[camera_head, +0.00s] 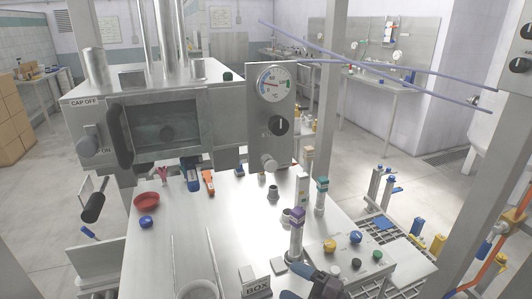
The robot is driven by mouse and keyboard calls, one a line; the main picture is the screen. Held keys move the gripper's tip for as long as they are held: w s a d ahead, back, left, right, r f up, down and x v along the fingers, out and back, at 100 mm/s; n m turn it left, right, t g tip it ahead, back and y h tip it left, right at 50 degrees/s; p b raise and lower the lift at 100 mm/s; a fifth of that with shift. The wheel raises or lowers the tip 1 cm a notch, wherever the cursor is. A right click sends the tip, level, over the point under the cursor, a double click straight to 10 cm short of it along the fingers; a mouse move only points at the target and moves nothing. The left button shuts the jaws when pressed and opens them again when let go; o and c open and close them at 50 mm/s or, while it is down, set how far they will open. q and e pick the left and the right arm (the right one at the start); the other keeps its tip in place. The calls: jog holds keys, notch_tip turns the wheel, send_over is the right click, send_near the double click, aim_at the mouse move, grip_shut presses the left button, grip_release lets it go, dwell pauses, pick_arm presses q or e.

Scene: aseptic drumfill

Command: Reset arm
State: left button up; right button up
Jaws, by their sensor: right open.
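My right gripper (308,282) shows at the bottom edge, right of centre, as a dark grey and blue shape partly cut off by the frame. It is open, and I see nothing held in it. It is over the front of the white worktable (240,215), close to a purple-topped valve post (297,225) and a small grey block (279,267). My left gripper is not in view.
A steel chamber (200,125) with a dial gauge (273,84) stands behind the table. A button panel (345,250) stands at right. The table's middle is clear.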

jog(key=s+d+f+m+h, duration=0.7)
jog(key=s+d+m+h, duration=0.1)
jog(key=d+m, duration=0.2)
jog(key=s+d+f+m+t+h, duration=0.1)
jog(key=s+d+f+m+h, duration=0.7)
jog(key=d+m, duration=0.3)
jog(key=shift+s+d+m+t, duration=0.15)
jog(key=shift+s+m+t, duration=0.15)
jog(key=shift+m, duration=0.6)
